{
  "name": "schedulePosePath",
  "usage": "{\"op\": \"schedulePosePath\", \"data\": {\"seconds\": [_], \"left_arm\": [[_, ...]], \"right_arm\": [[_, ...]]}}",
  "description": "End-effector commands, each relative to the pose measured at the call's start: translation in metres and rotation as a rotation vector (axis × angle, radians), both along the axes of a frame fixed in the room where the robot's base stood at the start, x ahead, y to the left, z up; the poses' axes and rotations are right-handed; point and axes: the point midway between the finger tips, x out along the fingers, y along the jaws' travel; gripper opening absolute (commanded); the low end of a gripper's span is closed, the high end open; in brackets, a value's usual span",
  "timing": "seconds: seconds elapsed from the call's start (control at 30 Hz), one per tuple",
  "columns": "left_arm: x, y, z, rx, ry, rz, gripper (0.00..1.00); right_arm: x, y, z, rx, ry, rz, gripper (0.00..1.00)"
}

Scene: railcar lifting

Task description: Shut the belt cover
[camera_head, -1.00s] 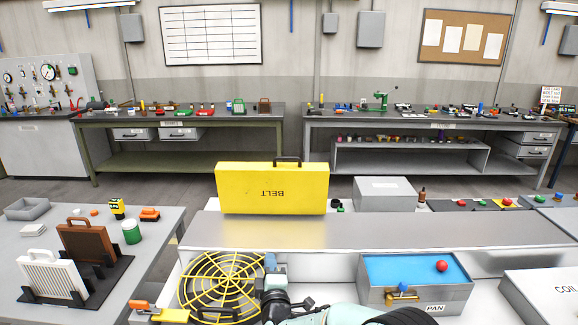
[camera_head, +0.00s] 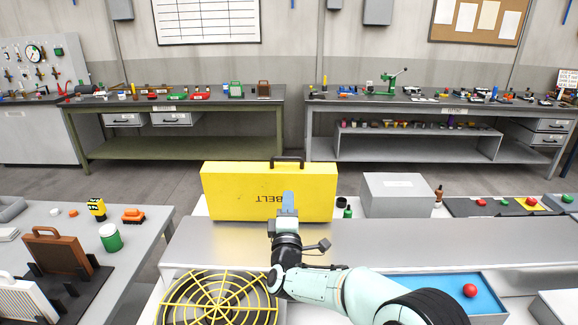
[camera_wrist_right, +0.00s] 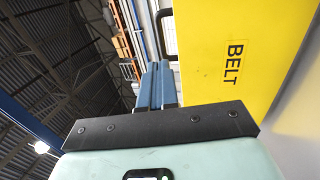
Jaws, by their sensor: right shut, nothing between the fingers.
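The yellow belt cover (camera_head: 235,190) stands upright, open, behind the flat metal top. Its BELT label reads upside down in the head view, and a black handle (camera_head: 287,161) sits on its top edge. My right gripper (camera_head: 288,200) is shut and empty, in front of the cover's face and overlapping its lower right part in the head view. In the right wrist view the cover (camera_wrist_right: 235,50) fills the upper right, with the shut blue fingers (camera_wrist_right: 157,85) beside it. Whether they touch the cover I cannot tell. My left gripper is out of view.
A yellow round fan guard (camera_head: 220,300) lies in front of the metal top (camera_head: 400,240). A blue-floored tray with a red ball (camera_head: 470,291) is at right. A grey box (camera_head: 398,195) and small bottles stand right of the cover. A side table (camera_head: 130,245) is at left.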

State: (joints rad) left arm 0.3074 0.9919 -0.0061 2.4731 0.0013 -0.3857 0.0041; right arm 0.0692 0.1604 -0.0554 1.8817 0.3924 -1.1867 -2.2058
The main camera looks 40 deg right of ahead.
Motion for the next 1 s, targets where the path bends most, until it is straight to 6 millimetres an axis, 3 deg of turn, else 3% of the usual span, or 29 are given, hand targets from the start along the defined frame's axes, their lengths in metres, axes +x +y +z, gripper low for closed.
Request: {"op": "schedulePosePath", "data": {"seconds": [0.3,0.5,0.7,1.0], "left_arm": [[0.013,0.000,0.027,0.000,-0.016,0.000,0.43],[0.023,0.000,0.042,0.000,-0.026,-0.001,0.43],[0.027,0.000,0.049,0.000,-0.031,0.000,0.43],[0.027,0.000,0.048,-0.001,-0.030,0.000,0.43]], "right_arm": [[0.052,-0.043,0.024,0.000,-0.001,-0.001,0.00],[0.076,-0.063,0.033,0.001,-0.001,0.001,0.00],[0.087,-0.071,0.036,0.001,-0.001,0.003,0.00],[0.087,-0.072,0.035,0.002,0.000,0.003,0.00]]}}
